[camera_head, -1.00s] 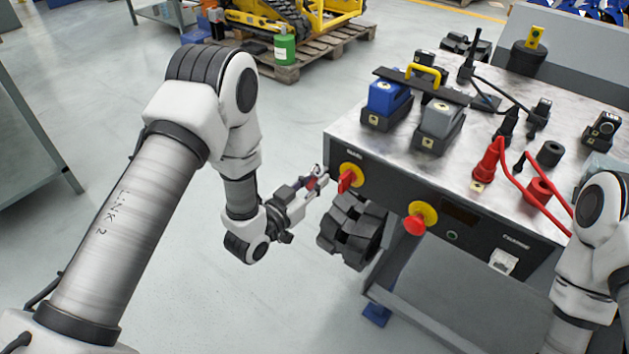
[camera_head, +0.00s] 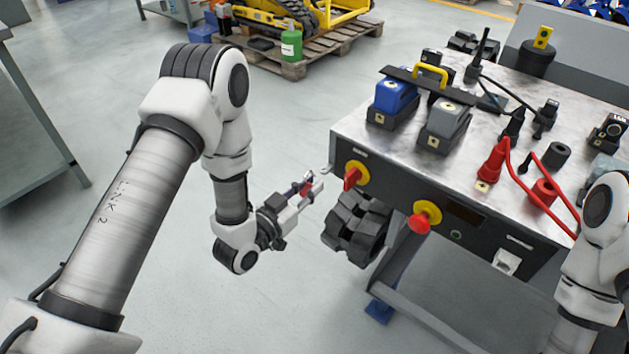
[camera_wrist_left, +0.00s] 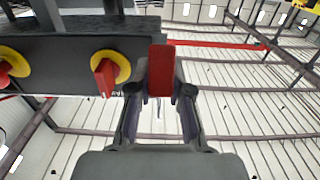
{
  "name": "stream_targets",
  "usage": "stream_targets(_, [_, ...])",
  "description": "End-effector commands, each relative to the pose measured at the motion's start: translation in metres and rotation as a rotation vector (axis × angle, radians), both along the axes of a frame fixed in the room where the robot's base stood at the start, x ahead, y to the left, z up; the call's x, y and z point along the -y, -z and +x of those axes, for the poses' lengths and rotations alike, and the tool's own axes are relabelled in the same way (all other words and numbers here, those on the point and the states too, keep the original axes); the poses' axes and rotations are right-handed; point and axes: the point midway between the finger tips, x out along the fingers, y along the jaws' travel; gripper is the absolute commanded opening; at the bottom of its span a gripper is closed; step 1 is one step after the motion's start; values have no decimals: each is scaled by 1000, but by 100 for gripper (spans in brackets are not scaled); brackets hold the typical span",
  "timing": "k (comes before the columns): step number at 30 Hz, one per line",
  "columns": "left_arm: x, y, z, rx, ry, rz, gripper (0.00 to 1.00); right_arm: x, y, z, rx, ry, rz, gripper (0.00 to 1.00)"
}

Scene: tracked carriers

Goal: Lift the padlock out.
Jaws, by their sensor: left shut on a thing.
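A padlock with a red body (camera_wrist_left: 160,72) is between the fingers of my left gripper (camera_wrist_left: 160,95) in the left wrist view. In the head view the left gripper (camera_head: 312,186) is shut on the padlock (camera_head: 303,188), of which only a little red shows. It holds the padlock in the air to the left of the bench front, with a visible gap to the panel. The red switch handle (camera_head: 351,178) on its yellow plate is to the right; it also shows in the wrist view (camera_wrist_left: 105,76). The shackle is not clearly visible. My right gripper is out of view.
The bench (camera_head: 345,130) carries blue and grey blocks, red plugs and cables. A black tracked part (camera_head: 357,228) is below the gripper's right side.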

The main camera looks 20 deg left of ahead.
Motion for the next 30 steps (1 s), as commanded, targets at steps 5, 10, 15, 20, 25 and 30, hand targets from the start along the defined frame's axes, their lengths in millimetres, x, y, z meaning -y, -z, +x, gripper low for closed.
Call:
stream_targets(5, [-2,1,-6,-2,-1,1,0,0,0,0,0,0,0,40])
stream_targets(10, [-5,1,-13,-4,-1,-1,0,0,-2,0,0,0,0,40])
stream_targets(15, [-11,1,-29,-4,-2,-1,0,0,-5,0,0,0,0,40])
stream_targets(20, [-13,1,-36,-3,0,0,0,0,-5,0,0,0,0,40])
stream_targets(25, [-13,1,-36,-3,0,1,12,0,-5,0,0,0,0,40])
stream_targets(30, [-13,1,-36,-3,0,1,0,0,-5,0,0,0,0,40])
